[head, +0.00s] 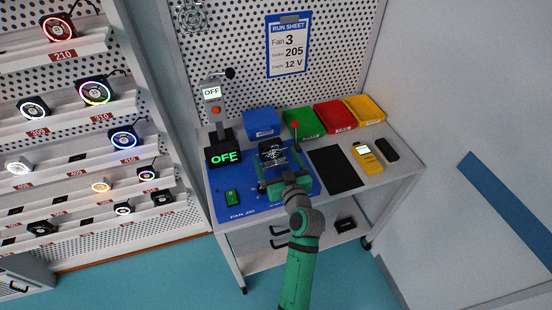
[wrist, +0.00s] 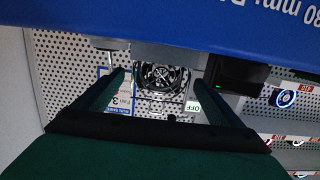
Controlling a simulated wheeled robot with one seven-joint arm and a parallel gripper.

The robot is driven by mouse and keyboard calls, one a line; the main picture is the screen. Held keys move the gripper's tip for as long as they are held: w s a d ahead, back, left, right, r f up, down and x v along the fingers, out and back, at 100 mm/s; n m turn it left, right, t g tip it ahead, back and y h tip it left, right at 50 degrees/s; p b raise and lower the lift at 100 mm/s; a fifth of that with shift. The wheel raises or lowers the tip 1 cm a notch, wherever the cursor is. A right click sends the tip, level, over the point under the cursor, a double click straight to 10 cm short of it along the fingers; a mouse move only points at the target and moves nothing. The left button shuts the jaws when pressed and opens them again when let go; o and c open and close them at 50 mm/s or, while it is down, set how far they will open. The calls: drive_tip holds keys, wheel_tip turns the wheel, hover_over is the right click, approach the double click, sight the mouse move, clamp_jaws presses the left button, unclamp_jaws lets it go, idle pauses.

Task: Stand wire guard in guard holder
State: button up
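A round dark piece with pale wire-like rings and spokes (head: 272,153) stands upright on the blue fan jig (head: 250,205). It also shows in the wrist view (wrist: 162,75). I cannot tell wire guard from fan there. My gripper (head: 280,186) is at the front of the jig, close before this piece. In the wrist view its two dark fingers (wrist: 159,78) are wide apart, one on either side of the piece, with nothing clearly gripped. A grey block (wrist: 160,54) lies at the piece's base. No guard holder can be picked out with certainty.
Blue (head: 261,122), green (head: 304,121), red (head: 335,114) and yellow (head: 365,109) bins line the bench's back. A black mat (head: 335,168) and yellow meter (head: 367,159) lie right of the jig. An OFF display (head: 223,152) stands left. Shelves of fans (head: 95,92) fill the left wall.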

drive_tip(key=shift+s, duration=0.1)
drive_tip(key=v, duration=1)
drive_tip(key=shift+s+d, duration=0.1)
drive_tip(key=shift+s, duration=0.2)
